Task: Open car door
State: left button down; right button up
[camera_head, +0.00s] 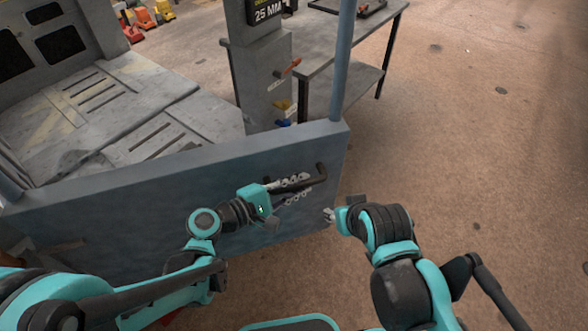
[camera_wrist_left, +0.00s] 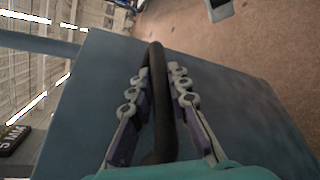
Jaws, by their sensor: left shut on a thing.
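The car door (camera_head: 130,220) is a blue-grey panel with a thin upright post at its right end. It also fills much of the left wrist view (camera_wrist_left: 85,115). A black bar handle (camera_head: 320,172) sits near its right end. My left gripper (camera_head: 300,187) is shut on the handle; in the left wrist view its two jointed fingers lie on either side of the dark bar (camera_wrist_left: 157,70). The door's right end stands in front of the grey pillar (camera_head: 265,80). My right gripper (camera_head: 329,214) is beside the door's lower right corner, off the handle; its finger opening is unclear.
Behind the door lies the grey slatted car floor (camera_head: 150,105). The pillar carries a "25 MM" sign (camera_head: 266,12) and an orange lever (camera_head: 288,68). A grey table (camera_head: 325,35) stands behind it. The brown floor (camera_head: 490,150) to the right is open.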

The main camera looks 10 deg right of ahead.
pick_arm(q)
jog(key=shift+m+g, duration=0.4)
jog(key=shift+g, duration=0.1)
jog(key=shift+s+d, duration=0.2)
jog(key=shift+s, duration=1.8)
jog(key=c, duration=1.4)
grip_release()
jog(key=shift+c, duration=0.2)
jog(key=shift+a, duration=0.1)
jog(key=v, duration=1.2)
jog(key=shift+f, duration=0.2)
jog(key=shift+w, duration=0.1)
